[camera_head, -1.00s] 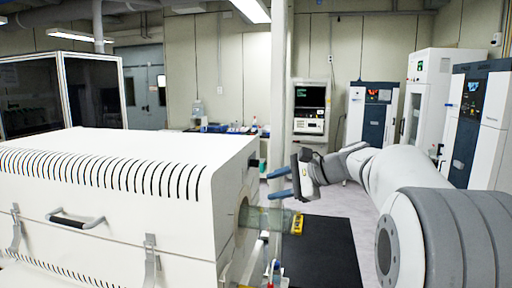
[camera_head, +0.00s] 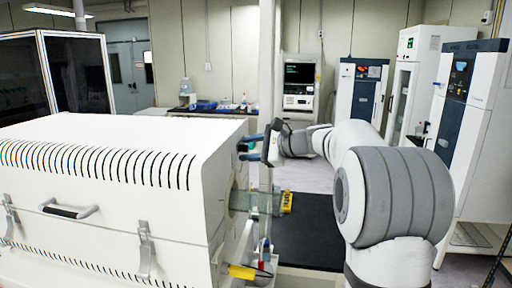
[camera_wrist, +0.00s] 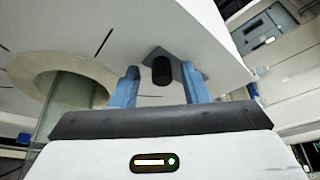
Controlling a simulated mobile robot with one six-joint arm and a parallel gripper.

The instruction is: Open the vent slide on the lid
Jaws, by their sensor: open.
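The white lid (camera_head: 110,140) with a row of slots fills the left of the head view. The vent slide shows in the wrist view as a black knob (camera_wrist: 161,70) on a small grey plate (camera_wrist: 182,58), mounted on the lid's white end face. My gripper (camera_head: 247,148) is at that end face, its blue fingers pointing at it. In the wrist view my gripper (camera_wrist: 159,76) is open, with one blue finger on each side of the knob. I cannot tell whether the fingers touch the knob. In the head view the knob is mostly hidden by the fingers.
A glass tube (camera_head: 255,201) with a yellow-marked end (camera_head: 287,202) sticks out of a round opening below the gripper. A lid handle (camera_head: 69,211) and latches are on the front. A black mat (camera_head: 310,235) lies on the floor to the right.

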